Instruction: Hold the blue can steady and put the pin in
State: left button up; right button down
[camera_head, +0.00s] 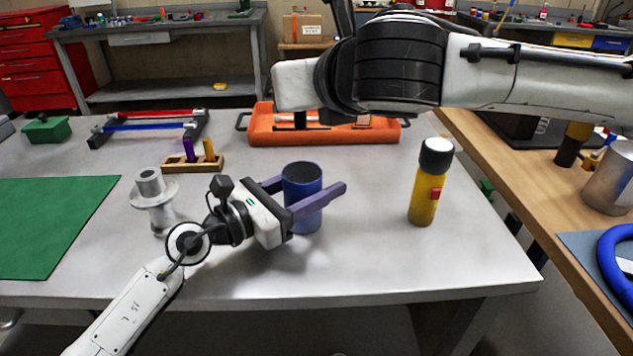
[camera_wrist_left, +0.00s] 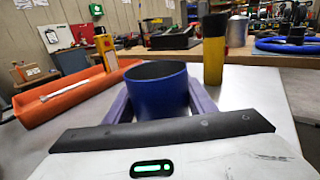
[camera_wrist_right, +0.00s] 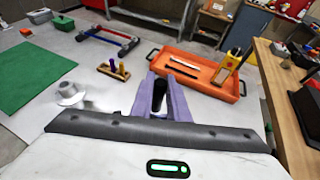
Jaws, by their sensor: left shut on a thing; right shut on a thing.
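The blue can (camera_head: 302,190) stands upright on the grey table, its open top showing. My left gripper (camera_head: 304,192) is shut around its sides, one purple finger on each side; the left wrist view also shows the can (camera_wrist_left: 157,92) between the fingers. My right arm hangs over the table's back in the head view, hiding its fingertips. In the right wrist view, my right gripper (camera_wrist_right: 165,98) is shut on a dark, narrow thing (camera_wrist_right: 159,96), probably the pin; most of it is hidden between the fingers. The can does not show in that view.
A yellow torch (camera_head: 425,196) stands right of the can. A grey flanged spool (camera_head: 157,205) and a wooden block (camera_head: 192,164) with a purple and a yellow peg are left. An orange tray (camera_head: 262,137) lies behind. The table's front right is clear.

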notch_tip(320, 180, down, 11)
dwell(1.2)
jog(key=c, duration=1.6)
grip_release()
jog(key=shift+c, duration=0.2)
jog(key=shift+s, duration=0.1)
jog(key=v, duration=1.2)
